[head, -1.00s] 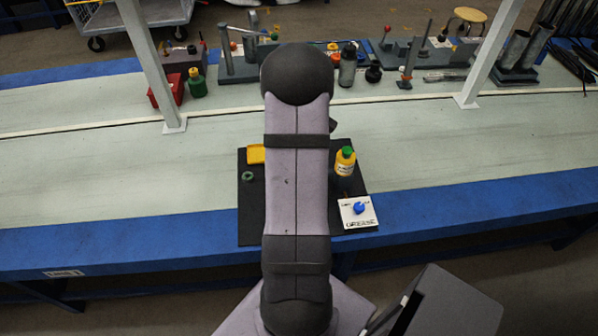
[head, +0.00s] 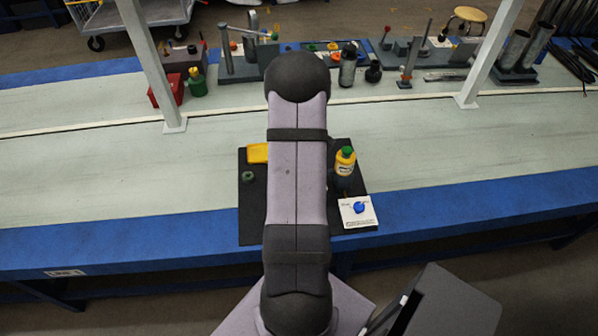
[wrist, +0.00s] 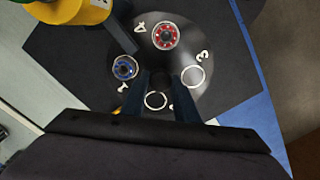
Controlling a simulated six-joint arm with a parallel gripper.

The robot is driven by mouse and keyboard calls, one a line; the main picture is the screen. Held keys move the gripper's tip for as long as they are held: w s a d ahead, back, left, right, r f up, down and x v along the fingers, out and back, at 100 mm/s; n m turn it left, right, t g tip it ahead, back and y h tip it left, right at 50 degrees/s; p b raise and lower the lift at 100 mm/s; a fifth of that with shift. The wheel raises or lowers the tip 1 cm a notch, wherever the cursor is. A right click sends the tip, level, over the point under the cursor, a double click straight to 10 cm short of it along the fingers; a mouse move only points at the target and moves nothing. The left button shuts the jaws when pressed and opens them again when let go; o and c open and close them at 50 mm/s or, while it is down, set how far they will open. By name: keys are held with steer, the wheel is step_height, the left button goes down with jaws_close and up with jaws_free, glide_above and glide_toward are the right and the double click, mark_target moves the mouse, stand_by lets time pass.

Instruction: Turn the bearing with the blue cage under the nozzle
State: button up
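In the wrist view a dark round turntable (wrist: 185,65) carries white numbers and several ring-marked places. The bearing with the blue cage (wrist: 125,67) sits at its left side, near the number 1. A bearing with a red cage (wrist: 166,35) sits at the far side, between the 4 and the 3. Two white rings at the right and near side look empty. My gripper (wrist: 160,76) is open, its two dark fingers apart over the near part of the turntable, with nothing seen between them. I cannot make out the nozzle for certain. In the head view my arm hides the turntable and gripper.
A yellow object (wrist: 75,9) stands at the wrist view's upper left, close to the turntable. In the head view, a yellow bottle with a green cap (head: 345,163) and a white card with a blue knob (head: 358,213) are on the black mat's right side. A dark ring (head: 248,176) lies left.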

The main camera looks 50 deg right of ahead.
steer(key=shift+m, duration=0.6)
jaws_close()
steer(key=shift+m+p, duration=0.75)
steer(key=shift+m, duration=0.85)
steer(key=shift+m+p, duration=0.4)
steer(key=shift+m, duration=1.9)
steer(key=o, duration=1.1)
jaws_free()
steer(key=shift+r, duration=0.15)
steer(key=shift+r, duration=3.55)
